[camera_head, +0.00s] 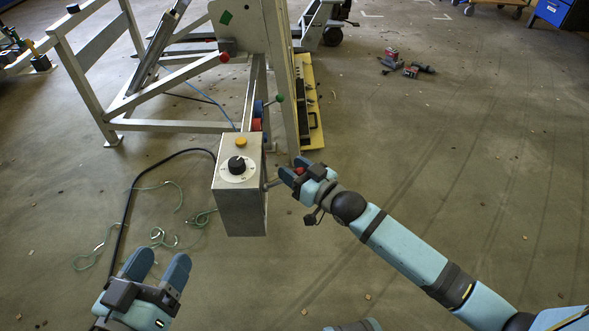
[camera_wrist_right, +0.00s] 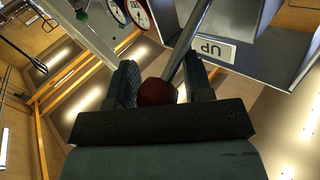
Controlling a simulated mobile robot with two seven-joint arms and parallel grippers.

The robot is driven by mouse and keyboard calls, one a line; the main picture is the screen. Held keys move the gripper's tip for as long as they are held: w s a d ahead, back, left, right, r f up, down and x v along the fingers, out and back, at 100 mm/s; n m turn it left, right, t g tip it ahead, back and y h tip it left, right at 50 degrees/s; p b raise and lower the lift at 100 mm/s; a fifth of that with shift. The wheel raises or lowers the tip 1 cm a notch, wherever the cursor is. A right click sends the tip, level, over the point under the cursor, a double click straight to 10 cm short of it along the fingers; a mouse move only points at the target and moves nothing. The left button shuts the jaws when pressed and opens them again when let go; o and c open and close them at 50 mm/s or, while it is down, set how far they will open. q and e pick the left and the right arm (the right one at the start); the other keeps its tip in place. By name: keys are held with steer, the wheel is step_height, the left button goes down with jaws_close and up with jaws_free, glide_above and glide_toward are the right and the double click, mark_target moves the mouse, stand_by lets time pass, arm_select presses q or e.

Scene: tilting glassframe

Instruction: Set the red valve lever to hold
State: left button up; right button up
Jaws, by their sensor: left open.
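The red valve lever is a metal rod with a round red knob on the right side of the grey control box (camera_head: 240,200). In the head view its red knob (camera_head: 299,171) shows between the fingers of my right gripper (camera_head: 297,173). In the right wrist view the knob (camera_wrist_right: 157,92) sits between both fingers, with the rod (camera_wrist_right: 187,45) running up and away to the right. My right gripper appears shut on the knob. My left gripper (camera_head: 157,266) is open and empty at the lower left, apart from the box.
The box has a black dial (camera_head: 237,165) and a yellow button (camera_head: 240,142) on top. An UP label (camera_wrist_right: 212,48) shows in the right wrist view. The grey frame (camera_head: 285,80) stands behind the box. A black cable (camera_head: 131,200) and green string lie on the floor. Floor at right is mostly clear.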

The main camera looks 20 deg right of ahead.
jaws_close()
steer(key=shift+d+f, duration=0.1)
steer(key=shift+f, duration=0.05)
